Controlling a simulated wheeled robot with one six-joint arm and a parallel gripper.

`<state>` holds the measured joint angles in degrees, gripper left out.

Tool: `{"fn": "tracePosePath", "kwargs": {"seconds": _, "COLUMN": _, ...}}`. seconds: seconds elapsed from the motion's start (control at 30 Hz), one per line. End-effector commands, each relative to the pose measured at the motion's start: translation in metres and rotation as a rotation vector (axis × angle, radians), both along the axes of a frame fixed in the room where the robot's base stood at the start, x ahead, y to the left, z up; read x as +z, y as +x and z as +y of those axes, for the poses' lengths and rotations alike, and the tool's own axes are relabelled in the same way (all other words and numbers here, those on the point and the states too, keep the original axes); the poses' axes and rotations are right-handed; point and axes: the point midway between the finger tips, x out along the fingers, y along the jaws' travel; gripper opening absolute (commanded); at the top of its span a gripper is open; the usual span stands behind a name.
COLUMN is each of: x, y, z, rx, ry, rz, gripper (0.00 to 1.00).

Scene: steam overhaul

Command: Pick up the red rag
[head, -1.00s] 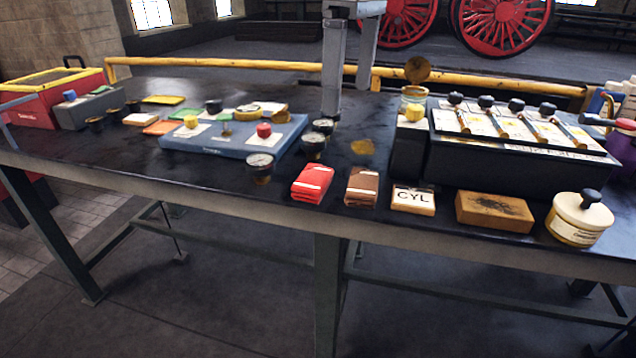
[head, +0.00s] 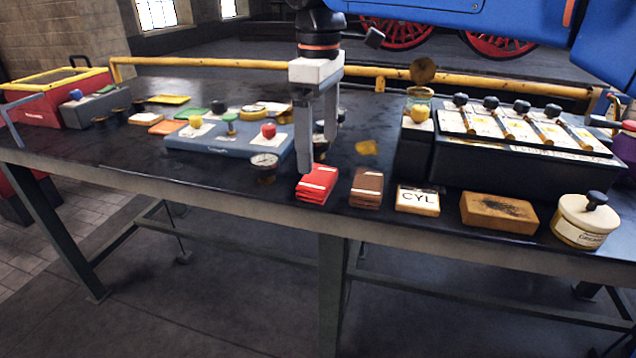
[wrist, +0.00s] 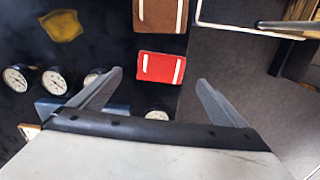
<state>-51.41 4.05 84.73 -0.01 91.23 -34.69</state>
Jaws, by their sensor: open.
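The red rag (head: 317,184) lies folded near the front edge of the dark bench, with a pale stripe across it. In the wrist view the red rag (wrist: 161,67) sits ahead of the fingertips, between their lines. My gripper (head: 318,164) is open and empty, pointing down just behind and above the rag. In the wrist view my gripper (wrist: 158,78) shows both fingers apart, with nothing between them. I cannot tell its exact height above the rag.
A brown rag (head: 367,188) lies close to the right of the red one, then a CYL block (head: 417,200). A pressure gauge (head: 264,165) stands to the left, and a blue board (head: 225,146) lies behind it. The bench's front edge (head: 290,207) is close.

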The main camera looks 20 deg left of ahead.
Motion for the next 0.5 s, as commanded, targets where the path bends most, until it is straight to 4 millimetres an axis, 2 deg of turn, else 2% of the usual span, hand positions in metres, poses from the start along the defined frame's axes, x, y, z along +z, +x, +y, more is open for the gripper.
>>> {"fn": "tracePosePath", "kwargs": {"seconds": 0.1, "x": -0.014, "y": 0.000, "z": 0.000, "rx": 0.000, "ry": -0.001, "rz": 0.000, "gripper": 0.96}}
{"fn": "tracePosePath", "kwargs": {"seconds": 0.37, "x": -0.030, "y": -0.001, "z": 0.000, "rx": 0.000, "ry": 0.000, "rz": 0.000, "gripper": 0.96}}
{"fn": "tracePosePath", "kwargs": {"seconds": 0.5, "x": -0.049, "y": -0.002, "z": 0.001, "rx": 0.000, "ry": -0.001, "rz": 0.001, "gripper": 0.96}}
